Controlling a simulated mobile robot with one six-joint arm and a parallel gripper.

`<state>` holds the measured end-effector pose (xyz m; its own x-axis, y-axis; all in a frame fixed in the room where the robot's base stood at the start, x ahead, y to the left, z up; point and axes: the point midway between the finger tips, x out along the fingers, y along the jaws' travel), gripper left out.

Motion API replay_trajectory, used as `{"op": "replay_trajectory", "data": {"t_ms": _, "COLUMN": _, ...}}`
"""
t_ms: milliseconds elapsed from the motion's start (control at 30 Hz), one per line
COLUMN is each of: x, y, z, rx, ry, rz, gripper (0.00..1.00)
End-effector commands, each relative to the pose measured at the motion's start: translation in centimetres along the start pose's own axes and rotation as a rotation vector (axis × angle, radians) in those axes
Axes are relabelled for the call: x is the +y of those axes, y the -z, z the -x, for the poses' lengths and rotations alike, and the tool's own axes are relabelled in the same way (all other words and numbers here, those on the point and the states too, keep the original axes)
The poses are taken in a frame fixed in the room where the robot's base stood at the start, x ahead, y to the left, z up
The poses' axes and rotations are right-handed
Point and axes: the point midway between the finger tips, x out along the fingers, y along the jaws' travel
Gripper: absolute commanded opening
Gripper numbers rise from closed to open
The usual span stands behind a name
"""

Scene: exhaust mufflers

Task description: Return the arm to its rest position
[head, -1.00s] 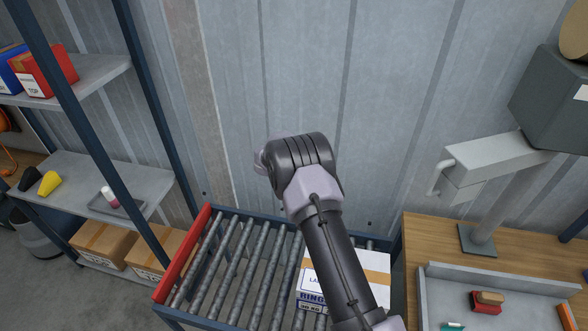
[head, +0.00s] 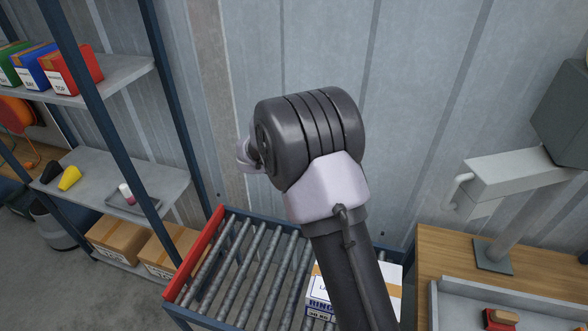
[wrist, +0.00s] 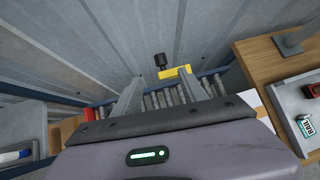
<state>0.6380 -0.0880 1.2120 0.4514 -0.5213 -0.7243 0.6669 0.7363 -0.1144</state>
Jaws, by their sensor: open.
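My arm (head: 345,255) rises from the bottom of the head view, and its thick dark joint (head: 310,130) stands in front of the wall. The head view does not show my fingers. In the wrist view my gripper (wrist: 161,90) has its two grey fingers apart, with nothing seen held between them. They point toward the roller conveyor (wrist: 160,99) and the wall.
The roller conveyor (head: 235,270) carries a labelled white-and-brown box (head: 322,290), partly behind my arm. A shelf rack (head: 150,185) stands left, a wooden bench (head: 450,255) right. A yellow piece with a black knob (wrist: 175,72) shows beyond the fingers; its support is unclear.

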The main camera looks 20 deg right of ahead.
Motion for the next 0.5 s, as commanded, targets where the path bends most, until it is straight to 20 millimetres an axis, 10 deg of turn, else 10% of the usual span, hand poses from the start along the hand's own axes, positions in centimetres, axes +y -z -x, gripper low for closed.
{"op": "replay_trajectory", "data": {"t_ms": 267, "x": -0.5, "y": 0.1, "z": 0.4, "rx": 0.006, "ry": 0.001, "rz": -0.066, "gripper": 0.51}}
{"op": "replay_trajectory", "data": {"t_ms": 367, "x": -3.4, "y": 1.5, "z": 2.8, "rx": 0.051, "ry": 0.013, "rz": -0.419, "gripper": 0.51}}
{"op": "replay_trajectory", "data": {"t_ms": 500, "x": -9.9, "y": 8.8, "z": 8.9, "rx": 0.213, "ry": 0.065, "rz": -1.267, "gripper": 0.51}}
